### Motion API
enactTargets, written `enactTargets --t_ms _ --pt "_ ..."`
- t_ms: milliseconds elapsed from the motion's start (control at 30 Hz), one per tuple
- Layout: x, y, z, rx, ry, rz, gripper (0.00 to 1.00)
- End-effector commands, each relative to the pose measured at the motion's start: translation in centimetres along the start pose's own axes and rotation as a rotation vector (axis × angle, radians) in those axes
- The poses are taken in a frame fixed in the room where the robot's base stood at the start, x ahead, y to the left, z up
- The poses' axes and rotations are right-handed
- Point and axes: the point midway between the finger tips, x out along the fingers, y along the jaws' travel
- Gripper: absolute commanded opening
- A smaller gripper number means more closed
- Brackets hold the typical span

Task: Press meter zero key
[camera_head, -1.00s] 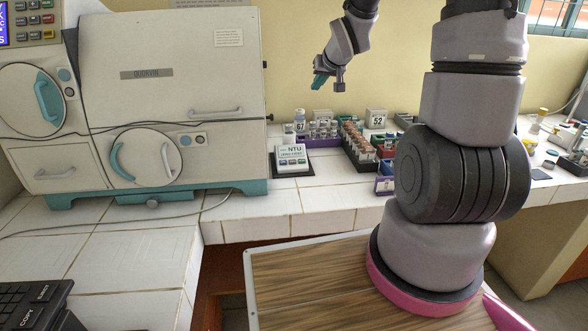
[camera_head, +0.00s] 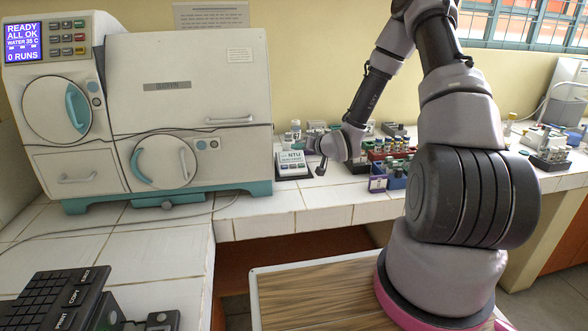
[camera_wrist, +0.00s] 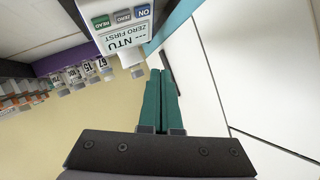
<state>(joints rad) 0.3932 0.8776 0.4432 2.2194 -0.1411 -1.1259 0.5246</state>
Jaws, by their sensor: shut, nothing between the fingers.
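The small white NTU meter (camera_head: 291,160) sits on a dark mat on the tiled counter. My gripper (camera_head: 311,146) is low beside the meter's right side in the head view. Its teal fingers (camera_wrist: 160,76) are together and empty, pointing towards the meter's side of the wrist view. I cannot tell whether they touch the meter; the keys look uncovered.
Racks of vials (camera_head: 390,150) stand to the right of the meter, close to my forearm. Numbered vials (camera_wrist: 85,73) also show in the wrist view. A large white machine (camera_head: 185,100) stands left of the meter. A black keypad (camera_head: 55,300) lies at the front left.

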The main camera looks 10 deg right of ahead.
Motion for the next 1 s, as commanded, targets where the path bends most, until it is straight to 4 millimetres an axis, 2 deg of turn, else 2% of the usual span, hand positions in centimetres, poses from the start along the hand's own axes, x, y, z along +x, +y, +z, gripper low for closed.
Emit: enactTargets --t_ms 367,1000 --pt "0.3 0.2 0.2 0.0 0.0 0.001 0.0" --pt "5.6 4.1 4.0 0.0 0.0 0.001 0.0"
